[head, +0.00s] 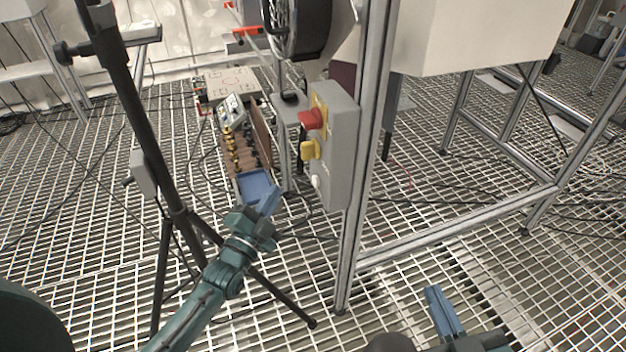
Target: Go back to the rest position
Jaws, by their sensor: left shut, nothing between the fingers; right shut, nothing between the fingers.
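My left gripper (268,203) is at the end of the teal arm that comes in from the lower left. Its blue fingers are shut and empty, pointing up and right. In the picture it overlaps the front of a blue tray on the floor unit; I cannot tell whether they touch. My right gripper (436,297) is at the bottom, right of centre, above the floor grating. Its blue fingers are shut and empty, pointing up. Most of the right arm is out of view.
A black tripod (160,170) stands left. A blue tray (257,184) lies behind my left gripper.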

